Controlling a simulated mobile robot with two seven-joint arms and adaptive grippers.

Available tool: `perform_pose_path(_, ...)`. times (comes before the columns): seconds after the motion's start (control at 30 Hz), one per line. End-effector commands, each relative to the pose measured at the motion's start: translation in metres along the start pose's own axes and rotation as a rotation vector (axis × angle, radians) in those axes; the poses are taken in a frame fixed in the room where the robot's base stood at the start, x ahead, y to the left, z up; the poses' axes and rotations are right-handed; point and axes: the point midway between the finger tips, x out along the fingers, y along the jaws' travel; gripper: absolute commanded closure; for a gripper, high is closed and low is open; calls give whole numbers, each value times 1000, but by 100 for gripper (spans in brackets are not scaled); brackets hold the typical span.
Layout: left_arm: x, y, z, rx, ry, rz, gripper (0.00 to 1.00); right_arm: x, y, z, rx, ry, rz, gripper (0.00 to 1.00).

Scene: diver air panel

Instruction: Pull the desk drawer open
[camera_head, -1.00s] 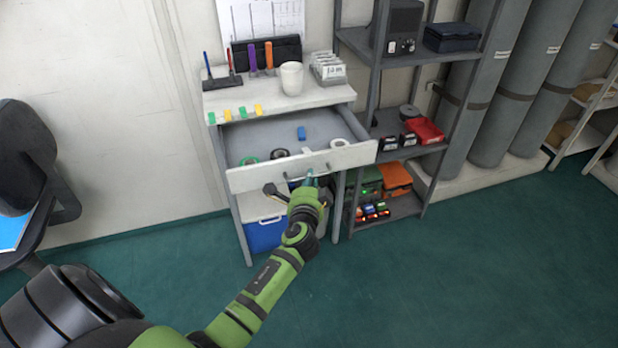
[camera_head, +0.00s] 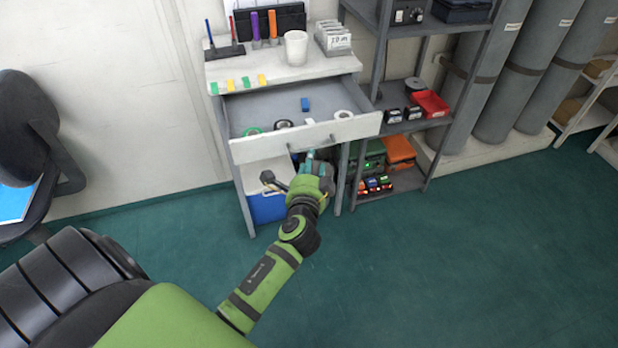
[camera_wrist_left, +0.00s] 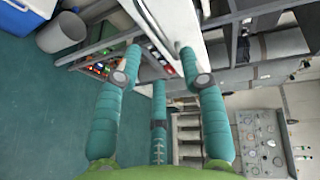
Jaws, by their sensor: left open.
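The desk drawer (camera_head: 262,148) stands pulled out from under the white desk top, and its inside shows. Its pale front has a bar handle across the middle, partly hidden by my left gripper. My left gripper (camera_head: 311,157) is open just in front of and below the handle; contact cannot be told. In the left wrist view, the teal fingers of this gripper (camera_wrist_left: 160,62) are spread, with the white drawer front (camera_wrist_left: 158,18) beyond and between them. My right gripper is not in view.
The drawer holds a blue block (camera_head: 305,104) and several tape rolls. A white mug (camera_head: 296,47) stands on the desk. A blue cooler (camera_head: 267,207) sits below. A grey shelf (camera_head: 400,126) stands close at right. Green floor in front is clear.

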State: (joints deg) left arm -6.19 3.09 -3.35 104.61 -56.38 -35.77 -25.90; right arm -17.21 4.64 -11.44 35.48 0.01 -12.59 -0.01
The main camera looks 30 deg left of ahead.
Motion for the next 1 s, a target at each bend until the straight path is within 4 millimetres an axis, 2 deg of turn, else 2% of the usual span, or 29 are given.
perform_pose_path(0.1,-26,1,0,-1,-1,3,59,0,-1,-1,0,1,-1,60)
perform_pose_path(0.33,-54,0,0,0,-1,1,59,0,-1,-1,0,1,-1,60)
perform_pose_path(0.9,-58,0,0,0,-1,0,59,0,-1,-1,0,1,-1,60)
perform_pose_path(1.0,-57,6,-1,-3,4,14,59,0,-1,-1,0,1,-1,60)
